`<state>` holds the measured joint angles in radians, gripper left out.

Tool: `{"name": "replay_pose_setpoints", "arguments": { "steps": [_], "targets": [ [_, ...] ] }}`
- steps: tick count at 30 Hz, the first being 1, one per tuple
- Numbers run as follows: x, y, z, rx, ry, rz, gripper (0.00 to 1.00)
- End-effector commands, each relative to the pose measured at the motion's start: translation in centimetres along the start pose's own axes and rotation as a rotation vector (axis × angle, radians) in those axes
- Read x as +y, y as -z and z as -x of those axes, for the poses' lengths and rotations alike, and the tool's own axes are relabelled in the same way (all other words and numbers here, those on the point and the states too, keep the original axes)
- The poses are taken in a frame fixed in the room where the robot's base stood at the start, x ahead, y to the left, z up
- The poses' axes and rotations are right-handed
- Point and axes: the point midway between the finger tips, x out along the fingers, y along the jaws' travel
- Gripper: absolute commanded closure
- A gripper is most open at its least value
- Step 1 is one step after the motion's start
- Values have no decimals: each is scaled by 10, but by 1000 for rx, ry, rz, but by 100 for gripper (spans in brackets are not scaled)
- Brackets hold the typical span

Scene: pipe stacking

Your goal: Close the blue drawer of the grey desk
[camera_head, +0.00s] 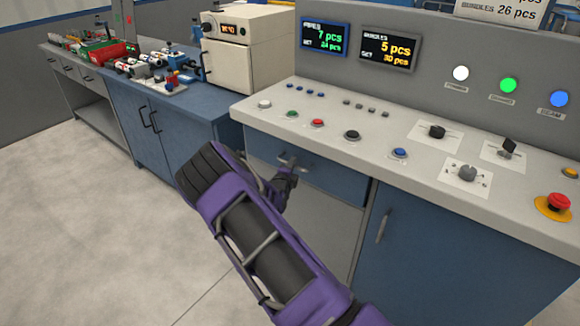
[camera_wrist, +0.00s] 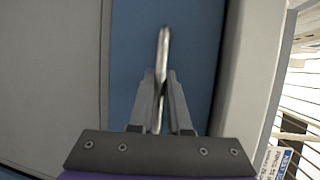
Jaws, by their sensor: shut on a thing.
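The blue drawer (camera_head: 335,179) sits under the top of the grey desk (camera_head: 400,150), and its front looks close to flush; I cannot tell whether a small gap is left. Its metal handle (camera_head: 297,162) shows at the upper left of the drawer front. My gripper (camera_head: 288,171) is at this handle, partly hidden by my purple arm. In the wrist view, the blue drawer front (camera_wrist: 195,45) lies behind the handle bar (camera_wrist: 163,48). The two fingers of my gripper (camera_wrist: 160,95) are shut on the bar from both sides.
A blue cabinet door with a vertical handle (camera_head: 383,226) is at the lower right. A blue cabinet (camera_head: 165,125) with a beige oven-like box (camera_head: 245,50) stands to the left. A red emergency button (camera_head: 558,203) is on the desk top. The floor at left (camera_head: 90,220) is clear.

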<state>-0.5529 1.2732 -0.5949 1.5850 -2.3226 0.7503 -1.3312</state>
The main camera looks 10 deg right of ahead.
Motion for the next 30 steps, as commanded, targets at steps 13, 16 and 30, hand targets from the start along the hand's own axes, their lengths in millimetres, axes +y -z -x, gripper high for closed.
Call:
{"name": "replay_pose_setpoints", "arguments": {
  "steps": [13,16,30],
  "targets": [
    [-4,1,-2,2,8,0,54],
    [-4,1,-2,2,8,-1,54],
    [-4,1,-2,2,8,-1,54]
  ]
}}
